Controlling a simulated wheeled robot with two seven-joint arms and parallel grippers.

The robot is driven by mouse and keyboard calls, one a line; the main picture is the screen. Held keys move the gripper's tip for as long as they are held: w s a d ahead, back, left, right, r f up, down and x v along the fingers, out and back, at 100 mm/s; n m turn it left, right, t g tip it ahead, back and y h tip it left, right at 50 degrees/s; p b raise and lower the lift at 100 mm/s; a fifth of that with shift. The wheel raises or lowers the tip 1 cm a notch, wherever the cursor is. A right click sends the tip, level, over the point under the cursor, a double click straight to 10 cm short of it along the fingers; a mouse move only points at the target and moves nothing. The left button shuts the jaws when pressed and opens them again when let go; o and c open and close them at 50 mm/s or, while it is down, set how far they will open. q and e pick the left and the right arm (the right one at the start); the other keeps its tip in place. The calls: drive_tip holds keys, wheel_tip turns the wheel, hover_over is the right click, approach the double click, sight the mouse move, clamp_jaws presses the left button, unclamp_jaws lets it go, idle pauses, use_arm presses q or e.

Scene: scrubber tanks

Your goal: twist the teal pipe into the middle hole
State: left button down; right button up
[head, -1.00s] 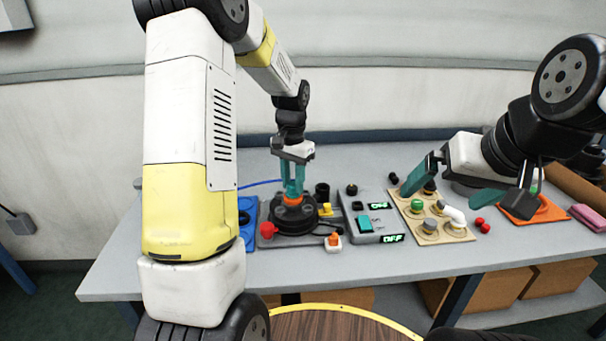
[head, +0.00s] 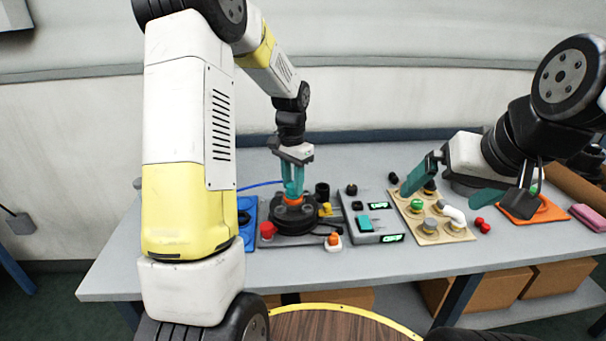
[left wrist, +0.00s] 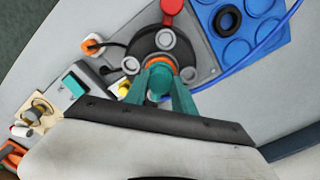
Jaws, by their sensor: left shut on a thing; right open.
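The teal pipe (left wrist: 160,76) stands upright at the middle of the round black scrubber unit (head: 296,217), with an orange ring around its lower end. My left gripper (head: 293,183) points down from above and is shut on the pipe; its teal fingers also show in the left wrist view (left wrist: 161,88). The fingers hide much of the pipe, and I cannot tell how deep it sits in the middle hole. Grey round caps surround the pipe on the unit. My right gripper (head: 453,180) is open and empty above the board with fittings.
A grey control box (head: 372,217) with green displays stands right of the unit. A beige board (head: 428,230) holds several fittings, including a white elbow pipe (head: 453,214). A blue tray (head: 249,233) lies at left, and a red knob (head: 267,229) is close to the unit.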

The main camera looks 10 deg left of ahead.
use_arm(q)
drive_tip(key=shift+c, duration=0.4)
unclamp_jaws()
idle(0.7)
drive_tip(key=shift+r, duration=3.45)
